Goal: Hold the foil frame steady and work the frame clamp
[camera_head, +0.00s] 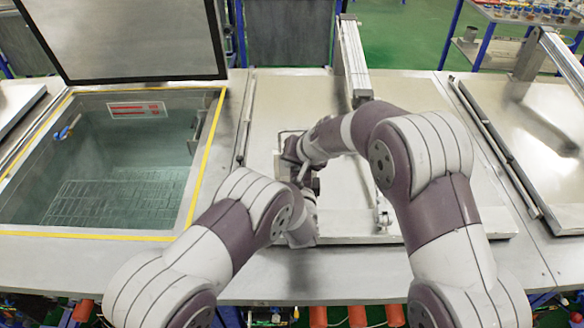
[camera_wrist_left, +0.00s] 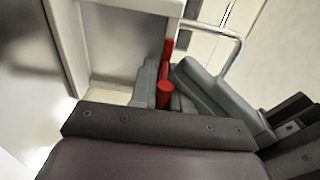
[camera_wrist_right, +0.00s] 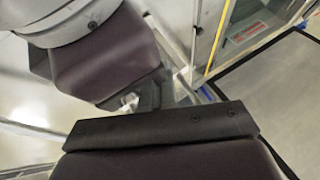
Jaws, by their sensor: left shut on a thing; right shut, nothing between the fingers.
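A red clamp lever (camera_wrist_left: 165,92) stands beside a pale frame edge (camera_wrist_left: 120,42) in the left wrist view; I take these for the frame clamp and foil frame. My left gripper (camera_wrist_left: 172,88) has its grey fingers closed around the red lever, as far as I can tell. My right gripper (camera_head: 301,172) is shut and empty in the head view, close above the left hand near the middle table's left side. The arms hide most of the clamp in the head view. The right wrist view shows my other arm close by, but no clear contact.
An open tank (camera_head: 110,195) with a yellow rim and raised dark lid (camera_head: 125,35) is at the left. A bent metal handle (camera_wrist_left: 232,38) stands beside the clamp. Flat table space (camera_head: 350,190) lies right of the grippers.

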